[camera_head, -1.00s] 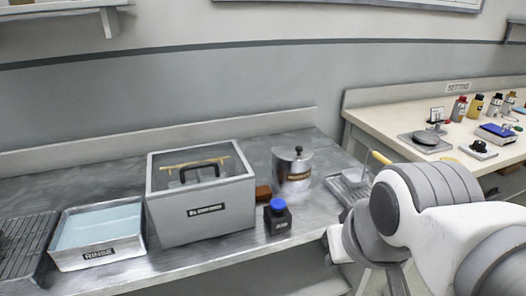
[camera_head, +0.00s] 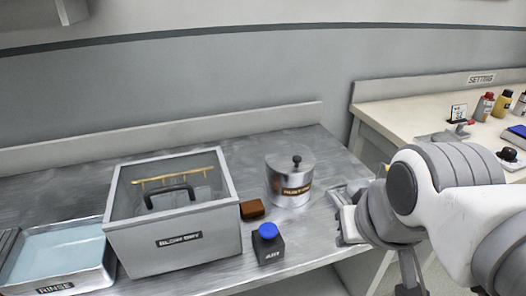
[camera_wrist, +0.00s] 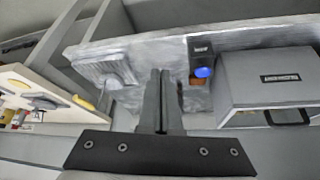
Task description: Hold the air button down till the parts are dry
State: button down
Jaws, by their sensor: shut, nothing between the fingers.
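The air button is a blue cap (camera_head: 267,230) on a dark box labelled AIR (camera_head: 269,250), near the front edge of the metal bench. It also shows in the wrist view (camera_wrist: 204,72), just right of my gripper (camera_wrist: 160,73). My gripper is shut and empty, apart from the button. The grey blow-dry box (camera_head: 172,247) stands left of the button with its clear lid down and a black handle on top. A yellow rack bar (camera_head: 174,179) with pale parts under it shows inside through the lid. Whether the parts are wet cannot be seen.
A steel lidded pot (camera_head: 290,184) and a small brown block (camera_head: 252,209) stand behind the button. A rinse tray (camera_head: 58,258) is left of the box. A light setting table (camera_head: 400,112) with bottles is at right.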

jog(key=shift+s, duration=0.1)
notch_tip(320, 180, up, 5)
jog(key=n+g+p, duration=0.3)
jog(key=g+p, duration=0.3)
jog(key=p, duration=1.3)
send_over(268, 228)
jog(key=shift+r, duration=0.2)
jog(key=shift+f, duration=0.1)
notch_tip(268, 228, down, 14)
jog(key=b, duration=0.3)
